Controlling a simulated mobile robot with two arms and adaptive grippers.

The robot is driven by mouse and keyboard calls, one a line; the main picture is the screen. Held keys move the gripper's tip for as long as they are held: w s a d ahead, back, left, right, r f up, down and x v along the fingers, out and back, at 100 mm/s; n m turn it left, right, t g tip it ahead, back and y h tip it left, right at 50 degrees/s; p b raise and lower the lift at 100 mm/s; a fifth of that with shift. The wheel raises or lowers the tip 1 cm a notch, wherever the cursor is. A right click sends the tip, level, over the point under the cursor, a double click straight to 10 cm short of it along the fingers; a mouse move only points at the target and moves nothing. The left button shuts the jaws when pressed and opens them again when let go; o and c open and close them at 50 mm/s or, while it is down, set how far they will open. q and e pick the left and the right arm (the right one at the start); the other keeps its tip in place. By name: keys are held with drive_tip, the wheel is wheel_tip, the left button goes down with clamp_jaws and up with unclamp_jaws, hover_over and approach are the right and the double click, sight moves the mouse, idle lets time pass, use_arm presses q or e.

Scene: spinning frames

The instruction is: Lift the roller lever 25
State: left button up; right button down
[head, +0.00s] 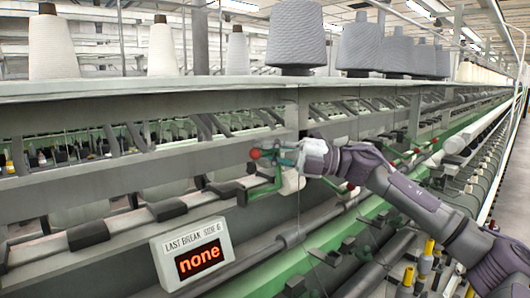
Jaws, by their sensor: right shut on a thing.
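The roller lever is a green lever (262,188) with a red ball knob (255,153), in the middle of the head view on the spinning frame. My right gripper (280,156) comes in from the right and is shut on the lever just right of the red knob. Its fingers hide part of the lever. I cannot tell the lever's exact angle. My left gripper is out of view.
Large grey yarn cones (297,35) stand on the shelf above. More red-knobbed levers (435,141) and yellow bobbins (428,247) are to the right.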

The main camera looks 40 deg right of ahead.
drive_tip(key=shift+r, duration=0.2)
drive_tip(key=c, duration=1.2)
unclamp_jaws()
drive_tip(key=shift+o, duration=0.2)
drive_tip(key=shift+f, duration=0.1)
